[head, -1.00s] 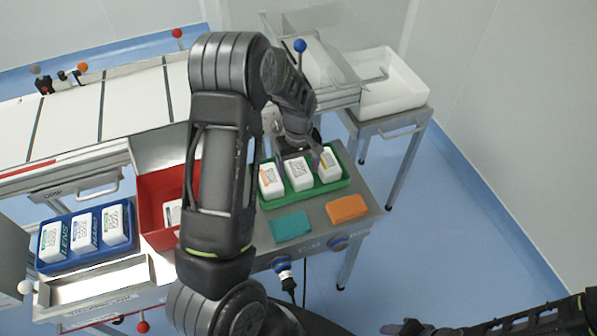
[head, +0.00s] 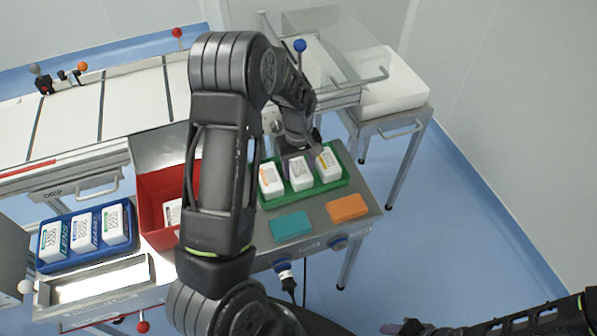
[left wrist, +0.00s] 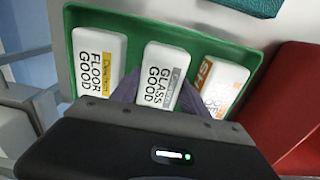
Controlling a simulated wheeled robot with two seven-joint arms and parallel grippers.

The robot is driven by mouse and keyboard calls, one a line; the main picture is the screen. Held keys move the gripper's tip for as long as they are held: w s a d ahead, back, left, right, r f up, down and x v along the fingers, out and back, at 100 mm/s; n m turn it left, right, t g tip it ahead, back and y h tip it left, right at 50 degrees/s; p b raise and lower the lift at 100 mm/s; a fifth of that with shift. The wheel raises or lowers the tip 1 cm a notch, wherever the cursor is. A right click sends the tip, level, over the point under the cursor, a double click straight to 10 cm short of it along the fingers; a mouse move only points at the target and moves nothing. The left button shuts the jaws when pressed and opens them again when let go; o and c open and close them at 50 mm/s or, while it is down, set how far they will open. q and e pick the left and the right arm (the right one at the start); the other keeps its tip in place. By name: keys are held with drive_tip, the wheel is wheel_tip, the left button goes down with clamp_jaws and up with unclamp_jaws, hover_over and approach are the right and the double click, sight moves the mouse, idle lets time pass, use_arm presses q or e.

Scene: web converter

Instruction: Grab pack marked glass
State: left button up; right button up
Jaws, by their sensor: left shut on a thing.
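The green tray (head: 342,185) holds three white packs in a row. The middle pack, marked "GLASS GOOD" with a grey label (left wrist: 163,72), shows in the head view (head: 301,181) too. My left gripper (left wrist: 158,95) has dark fingers on either side of this pack and is shut on it; the pack is still in its slot in the tray. In the head view the left gripper (head: 300,157) comes down from behind the tray. The right gripper (head: 403,327) is at the bottom edge, low and mostly cut off; its jaws cannot be made out.
The "FLOOR GOOD" pack (left wrist: 97,60) and an orange-labelled pack (left wrist: 222,85) stand close beside the held one. A red bin (head: 152,195) and blue tray of packs (head: 62,262) are left. Teal (head: 290,226) and orange (head: 347,208) blocks lie in front.

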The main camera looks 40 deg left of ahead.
sight(299, 168)
use_arm(q)
drive_tip(key=c, duration=0.5)
drive_tip(key=shift+o, duration=0.2)
wheel_tip(299, 168, up, 10)
drive_tip(key=shift+r+b, duration=0.1)
drive_tip(key=shift+b, duration=0.3)
